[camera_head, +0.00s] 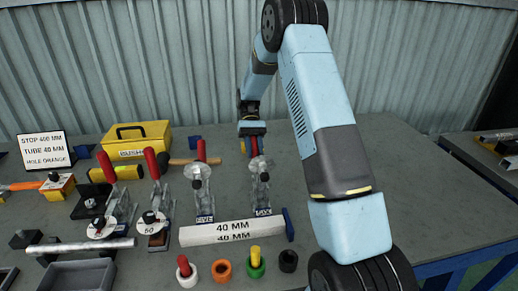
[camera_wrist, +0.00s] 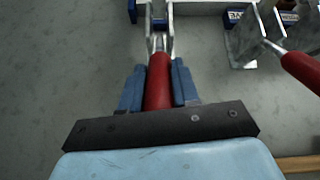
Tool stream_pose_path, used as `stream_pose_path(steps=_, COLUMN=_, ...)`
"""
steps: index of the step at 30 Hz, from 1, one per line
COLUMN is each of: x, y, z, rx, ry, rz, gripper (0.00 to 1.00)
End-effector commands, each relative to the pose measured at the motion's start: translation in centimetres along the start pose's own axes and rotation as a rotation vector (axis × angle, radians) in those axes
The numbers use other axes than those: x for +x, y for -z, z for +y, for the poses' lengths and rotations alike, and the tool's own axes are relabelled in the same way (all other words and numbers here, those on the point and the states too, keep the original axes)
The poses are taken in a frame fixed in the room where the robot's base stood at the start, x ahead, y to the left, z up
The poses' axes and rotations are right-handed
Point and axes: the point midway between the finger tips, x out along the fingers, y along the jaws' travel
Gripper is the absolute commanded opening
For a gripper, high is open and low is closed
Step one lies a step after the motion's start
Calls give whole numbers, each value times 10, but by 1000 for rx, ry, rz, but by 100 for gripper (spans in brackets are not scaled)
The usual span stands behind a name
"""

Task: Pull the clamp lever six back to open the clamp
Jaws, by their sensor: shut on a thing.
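Clamp six (camera_head: 261,190) is the rightmost toggle clamp in the head view, a grey metal clamp with a small blue label at its foot, too small to read surely. Its red lever (camera_wrist: 159,72) runs between my gripper's two blue fingers in the wrist view, and its metal end joins the clamp at the top. My gripper (camera_head: 254,149) is shut on the red lever, behind the clamp in the head view. The fingers (camera_wrist: 158,88) lie along both sides of the lever. My gripper hides part of the lever in the head view.
The neighbouring clamp (camera_head: 203,190) stands close by on the left, its red lever (camera_wrist: 302,70) at the right in the wrist view. A white 40 MM bar (camera_head: 232,231) lies in front. A yellow toolbox (camera_head: 137,141) stands at the back left.

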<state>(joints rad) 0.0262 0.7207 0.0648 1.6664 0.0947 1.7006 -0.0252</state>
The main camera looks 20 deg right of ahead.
Motion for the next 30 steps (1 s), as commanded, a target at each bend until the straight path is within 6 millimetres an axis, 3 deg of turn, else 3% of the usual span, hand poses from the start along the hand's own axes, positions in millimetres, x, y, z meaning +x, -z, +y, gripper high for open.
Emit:
stream_pose_path(steps=16, x=2, y=5, z=-2, rx=-3, ry=-1, rz=-19, gripper=0)
stream_pose_path(steps=17, x=2, y=5, z=-2, rx=-3, ry=-1, rz=-19, gripper=32)
stream_pose_path(steps=24, x=1, y=4, z=-4, rx=-5, ry=-4, rz=-21, gripper=55)
stream_pose_path(steps=30, x=1, y=3, z=-4, rx=-5, ry=-4, rz=-22, gripper=56)
